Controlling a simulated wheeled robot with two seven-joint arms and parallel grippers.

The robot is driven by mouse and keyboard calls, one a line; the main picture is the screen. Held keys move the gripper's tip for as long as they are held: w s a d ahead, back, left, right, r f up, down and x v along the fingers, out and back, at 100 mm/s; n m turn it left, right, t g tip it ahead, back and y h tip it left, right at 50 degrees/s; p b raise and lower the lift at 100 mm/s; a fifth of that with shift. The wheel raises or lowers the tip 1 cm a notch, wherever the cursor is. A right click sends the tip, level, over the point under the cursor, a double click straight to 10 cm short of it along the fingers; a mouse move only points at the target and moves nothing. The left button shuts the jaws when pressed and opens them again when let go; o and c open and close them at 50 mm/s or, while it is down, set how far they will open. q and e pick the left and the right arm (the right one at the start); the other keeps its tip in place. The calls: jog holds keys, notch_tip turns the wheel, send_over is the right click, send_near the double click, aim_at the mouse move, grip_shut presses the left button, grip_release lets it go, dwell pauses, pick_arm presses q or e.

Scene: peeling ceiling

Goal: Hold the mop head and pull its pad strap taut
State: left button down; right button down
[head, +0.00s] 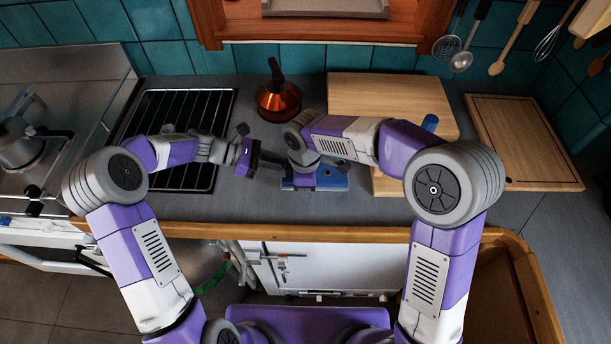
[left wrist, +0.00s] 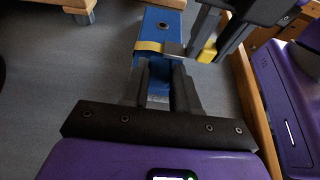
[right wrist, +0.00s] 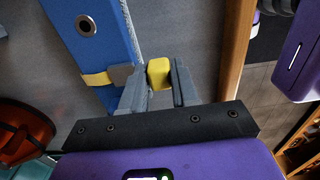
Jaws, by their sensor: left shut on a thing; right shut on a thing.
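The mop head is a flat blue block (head: 333,183) lying on the grey counter near its front edge, partly hidden by my grippers in the head view. Its blue top with a metal eyelet shows in the left wrist view (left wrist: 160,22) and right wrist view (right wrist: 100,45). A yellow strap (left wrist: 150,46) crosses it to a grey buckle (left wrist: 173,50). My left gripper (left wrist: 165,72) is shut on the end of the blue block. My right gripper (right wrist: 158,80) is shut on the yellow strap tab (right wrist: 159,72), beside the block's edge. I cannot tell how tight the strap is.
A wooden board (head: 390,92) lies behind my right arm, with another board (head: 522,140) farther right. A black rack (head: 180,115) lies at left. The counter's wooden front edge (head: 330,231) is close.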

jog(key=shift+s, duration=0.1)
dwell(0.3)
jog(key=shift+s, duration=1.35)
jog(key=shift+s, duration=1.6)
jog(key=shift+c, duration=0.2)
grip_release()
jog(key=shift+r, duration=0.1)
dwell(0.4)
notch_tip(320, 180, up, 7)
dwell(0.5)
